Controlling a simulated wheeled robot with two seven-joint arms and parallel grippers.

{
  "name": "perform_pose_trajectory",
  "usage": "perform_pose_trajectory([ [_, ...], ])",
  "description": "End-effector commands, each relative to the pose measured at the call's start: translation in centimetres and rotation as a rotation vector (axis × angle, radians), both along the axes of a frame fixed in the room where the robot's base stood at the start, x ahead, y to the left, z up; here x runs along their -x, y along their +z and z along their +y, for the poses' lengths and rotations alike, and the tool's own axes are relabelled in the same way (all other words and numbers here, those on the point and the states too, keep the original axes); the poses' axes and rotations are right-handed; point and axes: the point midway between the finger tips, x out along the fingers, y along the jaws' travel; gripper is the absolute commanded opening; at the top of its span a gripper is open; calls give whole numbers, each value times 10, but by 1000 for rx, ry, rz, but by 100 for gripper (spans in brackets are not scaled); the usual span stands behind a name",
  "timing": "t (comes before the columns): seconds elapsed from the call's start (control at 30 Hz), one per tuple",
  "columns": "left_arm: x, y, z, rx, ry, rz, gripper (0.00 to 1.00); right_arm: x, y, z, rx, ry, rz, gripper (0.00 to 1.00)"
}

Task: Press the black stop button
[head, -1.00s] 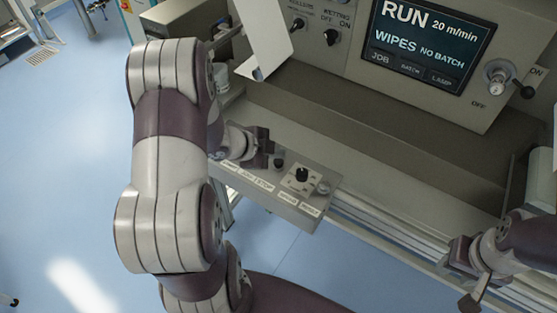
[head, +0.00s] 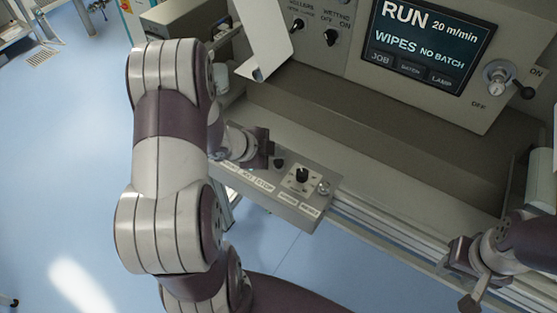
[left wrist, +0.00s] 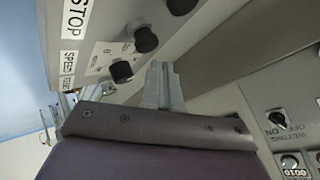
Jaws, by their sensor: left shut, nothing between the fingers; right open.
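The grey control box (head: 262,197) has a row of controls and white labels, one reading STOP, which also shows in the left wrist view (left wrist: 75,18). The black stop button (head: 279,163) is a small dark knob beside the speed dial; it shows at the top edge of the left wrist view (left wrist: 180,5). My left gripper (head: 268,148) is shut and empty, close above and left of the button in the head view. Its fingertips (left wrist: 161,66) look apart from the button in the left wrist view. My right gripper (head: 462,276) is open and empty at the lower right.
The black speed dial (head: 302,175) and the reset control (head: 322,187) sit close by on the same box. The machine's screen (head: 425,45) reads RUN, 20 m/min. A white sheet (head: 264,38) hangs behind my left arm. Metal rails (head: 385,235) run along the machine's front.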

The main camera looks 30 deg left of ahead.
Motion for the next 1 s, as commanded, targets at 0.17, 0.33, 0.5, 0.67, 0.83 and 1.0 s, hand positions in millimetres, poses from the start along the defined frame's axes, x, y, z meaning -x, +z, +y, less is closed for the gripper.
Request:
perform_pose_trajectory([
  [0.17, 0, 0, 0, 0, 0, 0, 0, 0, 0, 0, 0, 0, 0, 43],
  [0.33, 0, 0, 0, 0, 0, 0, 0, 0, 0, 0, 0, 0, 0, 43],
  [0.5, 0, -1, 0, 0, 0, 0, 0, 0, -1, 0, 0, 0, 0, 43],
  [0.67, 0, -7, 0, 1, 1, 0, 0, 0, -4, 0, 0, 0, 0, 43],
  [0.83, 0, -8, 0, 0, 1, -1, 0, 0, -4, 0, 0, 0, 0, 43],
  [1.0, 0, -8, 0, 0, 0, 0, 0, 0, -4, 0, 0, 0, 0, 43],
])
